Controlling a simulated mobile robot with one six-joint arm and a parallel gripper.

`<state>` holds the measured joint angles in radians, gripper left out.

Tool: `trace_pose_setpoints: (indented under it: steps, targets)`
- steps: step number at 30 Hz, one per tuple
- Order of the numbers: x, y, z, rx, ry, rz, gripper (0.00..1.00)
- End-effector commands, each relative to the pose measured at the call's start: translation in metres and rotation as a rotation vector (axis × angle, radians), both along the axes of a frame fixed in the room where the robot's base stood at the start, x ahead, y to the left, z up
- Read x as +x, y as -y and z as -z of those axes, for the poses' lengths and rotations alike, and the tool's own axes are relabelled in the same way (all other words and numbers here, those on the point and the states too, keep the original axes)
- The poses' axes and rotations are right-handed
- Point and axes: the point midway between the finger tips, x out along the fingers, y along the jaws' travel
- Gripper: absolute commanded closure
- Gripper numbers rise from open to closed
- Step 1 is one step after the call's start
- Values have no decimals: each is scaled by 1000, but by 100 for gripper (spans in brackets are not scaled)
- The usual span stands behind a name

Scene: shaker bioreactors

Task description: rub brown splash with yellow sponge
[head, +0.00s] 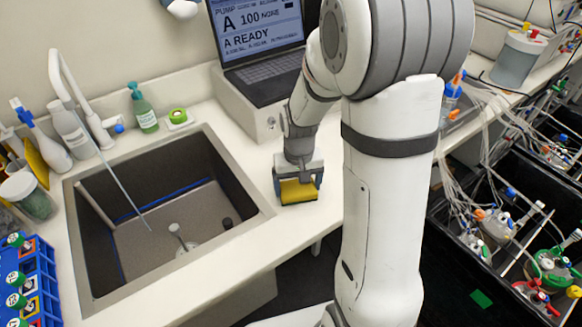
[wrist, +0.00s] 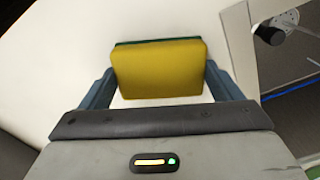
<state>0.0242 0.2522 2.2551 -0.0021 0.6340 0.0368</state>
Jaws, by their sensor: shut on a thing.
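My gripper (head: 298,182) is shut on the yellow sponge (head: 298,192), just to the right of the sink at the counter. In the wrist view the sponge (wrist: 160,70) sits between the two fingers, with a dark green layer showing along its far edge. The sponge is on or just above the white counter; I cannot tell whether it touches. No brown splash shows in either view; it may be hidden under the sponge or behind my arm.
The sink (head: 170,215) opens left of my gripper. A laptop (head: 262,50) on a white box stands behind it. A blue tube rack (head: 28,285) is at front left. Bioreactors (head: 495,222) are at right.

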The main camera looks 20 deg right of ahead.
Motion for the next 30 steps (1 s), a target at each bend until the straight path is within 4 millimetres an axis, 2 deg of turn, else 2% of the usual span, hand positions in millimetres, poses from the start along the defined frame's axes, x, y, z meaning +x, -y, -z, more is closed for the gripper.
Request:
trace_pose_setpoints:
  steps: [3, 5, 9, 24, 30]
  targets:
    - [-2, -9, 2, 1, -3, 5, 36]
    - [-2, -11, -5, 2, 0, 9, 36]
    - [-2, -10, -29, 1, 0, 10, 36]
    - [-2, -9, -73, 1, 0, 11, 36]
    - [-2, -9, -84, 1, 0, 11, 36]
